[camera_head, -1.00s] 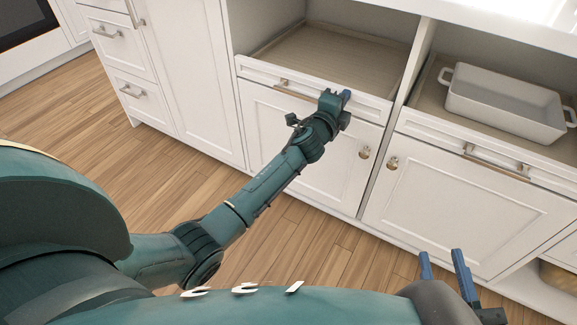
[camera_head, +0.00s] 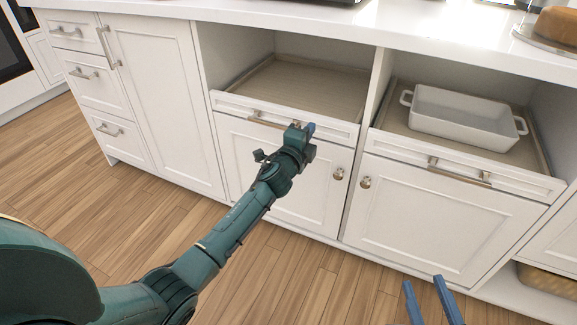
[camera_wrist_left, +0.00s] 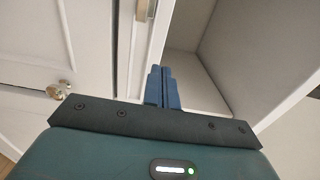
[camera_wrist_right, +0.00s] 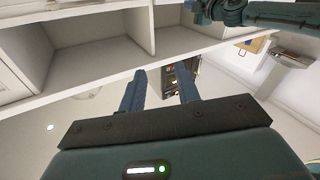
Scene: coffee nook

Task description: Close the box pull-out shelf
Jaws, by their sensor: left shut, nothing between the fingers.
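The left pull-out shelf (camera_head: 300,88) is empty, with a beige floor and a white front panel with a bar handle (camera_head: 262,121). My left gripper (camera_head: 305,127) is shut and empty at this front panel, right of the handle. I cannot tell whether it touches the panel. In the left wrist view, its closed fingers (camera_wrist_left: 162,86) lie beside the panel and handle (camera_wrist_left: 146,10). The right pull-out shelf (camera_head: 395,122) holds a white baking dish (camera_head: 463,113). My right gripper (camera_head: 430,288) is open and empty, low in front of the right cabinet; its parted fingers show in the right wrist view (camera_wrist_right: 160,88).
A white countertop (camera_head: 420,45) runs above both shelves. Below are cabinet doors with round knobs (camera_head: 365,183), and drawers (camera_head: 85,75) stand at the left. A basket (camera_head: 548,279) sits in a low opening at the right. The wooden floor (camera_head: 90,200) in front is clear.

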